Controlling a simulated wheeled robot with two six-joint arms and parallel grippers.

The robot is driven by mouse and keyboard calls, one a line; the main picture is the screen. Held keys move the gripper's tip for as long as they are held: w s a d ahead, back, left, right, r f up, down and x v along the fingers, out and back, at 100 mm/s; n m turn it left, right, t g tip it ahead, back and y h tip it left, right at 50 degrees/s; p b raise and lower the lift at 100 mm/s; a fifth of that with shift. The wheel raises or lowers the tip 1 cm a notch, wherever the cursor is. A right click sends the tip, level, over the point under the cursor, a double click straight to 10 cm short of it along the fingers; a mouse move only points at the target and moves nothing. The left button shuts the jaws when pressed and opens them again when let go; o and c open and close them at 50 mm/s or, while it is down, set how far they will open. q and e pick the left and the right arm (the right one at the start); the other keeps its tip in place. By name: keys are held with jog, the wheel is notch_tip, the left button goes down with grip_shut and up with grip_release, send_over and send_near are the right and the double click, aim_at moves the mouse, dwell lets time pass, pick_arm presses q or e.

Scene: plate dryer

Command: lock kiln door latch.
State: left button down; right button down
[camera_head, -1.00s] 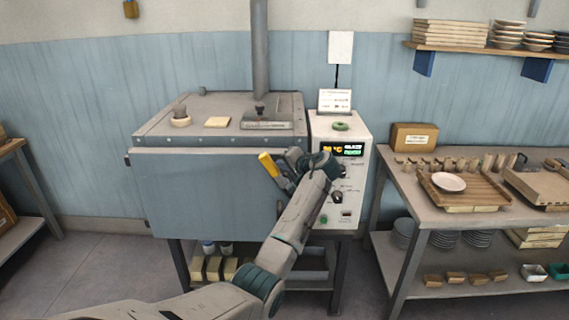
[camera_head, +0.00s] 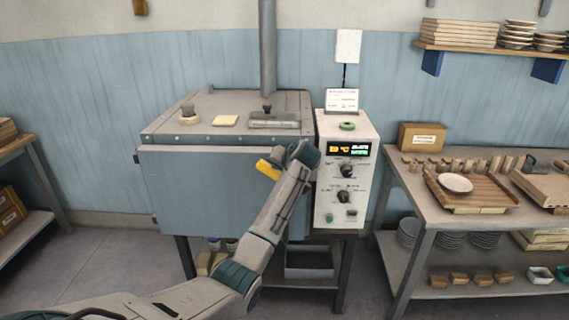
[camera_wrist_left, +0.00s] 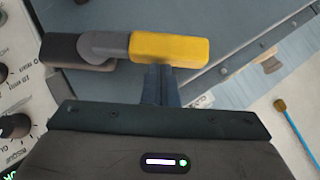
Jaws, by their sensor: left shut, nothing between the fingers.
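The grey kiln (camera_head: 215,195) stands with its door front shut flush, as far as I can see. The latch has a yellow grip (camera_head: 268,169) at the door's right side. In the left wrist view the yellow grip (camera_wrist_left: 170,49) joins a dark grey arm and pivot (camera_wrist_left: 80,49) on its left. My left gripper (camera_wrist_left: 160,75) is shut and empty, with its fingertips right against or just short of the yellow grip's edge; I cannot tell contact. In the head view my left gripper (camera_head: 284,163) covers the latch pivot. My right gripper is out of view.
A white control box (camera_head: 348,190) with display and knobs stands just right of the door. A work table (camera_head: 410,185) with a tray and plate is further right. Small items and a flue pipe (camera_head: 267,50) are on the kiln top. Floor left of the kiln is clear.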

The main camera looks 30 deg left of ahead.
aim_at(266, 174)
pick_arm(q)
jog(key=shift+s+a+f+n+t+h, duration=0.2)
jog(key=shift+s+a+f+n+h, duration=0.1)
jog(key=shift+a+h, duration=0.2)
jog(key=shift+s+a+f+n+t+h, duration=0.2)
jog(key=shift+s+a+f+n+h, duration=0.1)
jog(key=shift+a+h, duration=0.2)
jog(key=shift+s+a+f+n+t+h+p, duration=0.25)
jog(key=shift+a+f+n+h, duration=0.1)
jog(key=shift+f+h, duration=0.15)
jog(key=shift+s+a+f+n+t+h+p, duration=0.15)
jog(key=shift+a+f+n+t+h, duration=0.2)
jog(key=shift+h, duration=0.25)
jog(key=shift+f, duration=0.25)
jog(key=shift+s+a+f, duration=0.1)
jog(key=shift+a+f, duration=0.05)
jog(key=shift+f, duration=0.2)
jog(key=shift+s+f, duration=0.1)
jog(key=shift+f, duration=0.05)
